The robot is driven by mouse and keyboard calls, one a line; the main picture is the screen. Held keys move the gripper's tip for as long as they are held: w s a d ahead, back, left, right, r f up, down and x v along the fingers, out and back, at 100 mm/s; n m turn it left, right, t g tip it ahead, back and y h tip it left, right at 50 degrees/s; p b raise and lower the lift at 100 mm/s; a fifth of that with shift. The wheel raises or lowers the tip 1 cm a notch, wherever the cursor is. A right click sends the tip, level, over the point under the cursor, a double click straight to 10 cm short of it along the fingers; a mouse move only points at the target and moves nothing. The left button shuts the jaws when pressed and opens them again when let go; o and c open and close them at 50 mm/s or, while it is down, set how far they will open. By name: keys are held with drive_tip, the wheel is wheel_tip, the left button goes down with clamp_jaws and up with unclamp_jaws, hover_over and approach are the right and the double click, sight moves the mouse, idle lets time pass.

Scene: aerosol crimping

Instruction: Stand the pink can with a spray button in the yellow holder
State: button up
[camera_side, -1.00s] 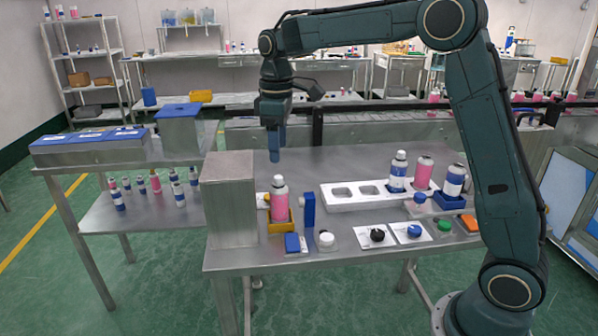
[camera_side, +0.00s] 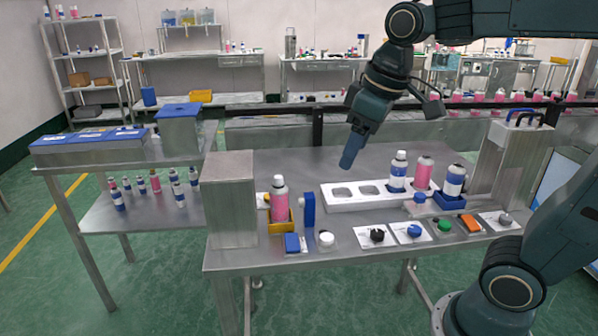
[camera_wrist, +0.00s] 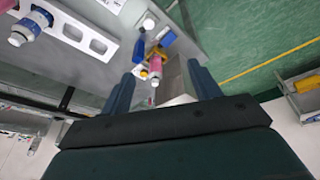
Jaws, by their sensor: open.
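A pink can (camera_side: 279,203) with a white top stands upright in the yellow holder (camera_side: 284,226), beside the metal box. The pink can (camera_wrist: 155,66) and the yellow holder (camera_wrist: 163,53) also show in the wrist view, between my fingers but farther off. Whether the white top is a spray button is too small to tell. Another pink can (camera_side: 424,172) stands in the white rack (camera_side: 345,203). My gripper (camera_side: 349,160) is open and empty, tilted above the table behind the rack's left part. The wrist view shows its two fingers (camera_wrist: 162,88) apart with nothing between them.
A tall metal box (camera_side: 229,199) stands left of the holder and a blue upright block (camera_side: 309,210) right of it. A blue-and-white can (camera_side: 397,172) is in the rack; another (camera_side: 454,182) stands in a blue holder. Caps line the front edge. The table behind is clear.

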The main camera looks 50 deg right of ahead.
drive_tip(key=s+f+m+t, duration=0.2)
drive_tip(key=s+f, duration=0.2)
drive_tip(key=s, duration=0.6)
drive_tip(key=shift+s+a+f, duration=0.15)
drive_tip(key=shift+a+f, duration=0.05)
drive_tip(key=shift+a, duration=0.1)
drive_tip(key=shift+c, duration=0.2)
idle(0.6)
